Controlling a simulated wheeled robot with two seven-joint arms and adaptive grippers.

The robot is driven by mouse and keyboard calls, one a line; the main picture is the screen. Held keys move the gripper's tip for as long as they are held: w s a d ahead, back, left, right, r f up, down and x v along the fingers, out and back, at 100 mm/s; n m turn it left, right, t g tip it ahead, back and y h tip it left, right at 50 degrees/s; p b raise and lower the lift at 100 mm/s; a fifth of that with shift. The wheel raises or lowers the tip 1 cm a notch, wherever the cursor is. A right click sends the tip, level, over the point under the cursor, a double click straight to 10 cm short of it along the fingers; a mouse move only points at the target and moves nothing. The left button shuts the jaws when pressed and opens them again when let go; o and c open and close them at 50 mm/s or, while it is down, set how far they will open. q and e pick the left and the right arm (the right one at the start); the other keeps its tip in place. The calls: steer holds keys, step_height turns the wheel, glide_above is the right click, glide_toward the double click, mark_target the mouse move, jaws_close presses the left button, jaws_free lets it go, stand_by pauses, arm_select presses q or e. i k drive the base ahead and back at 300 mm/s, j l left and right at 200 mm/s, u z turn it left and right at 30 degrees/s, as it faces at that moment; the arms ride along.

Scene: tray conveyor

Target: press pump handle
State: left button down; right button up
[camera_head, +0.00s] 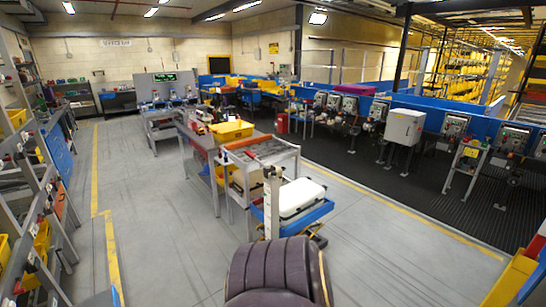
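A pale upright post (272,205) stands just ahead of me in the head view, beside a blue tray (315,217) that holds a white case (303,196). Dark and yellow frame parts show low under the tray. I cannot make out for sure which part is the pump handle. The lower end of the post is hidden behind the dark ribbed shape at the bottom of the view. Neither of my grippers is in view.
A workbench (262,154) with a yellow bin (232,130) stands behind the post. Shelving lines the left edge. A blue barrier (430,112) with machines runs along the right. Grey floor (165,230) is clear at left and front right (400,245).

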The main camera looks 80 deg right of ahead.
mark_target(250, 155)
steer(key=z, duration=2.6)
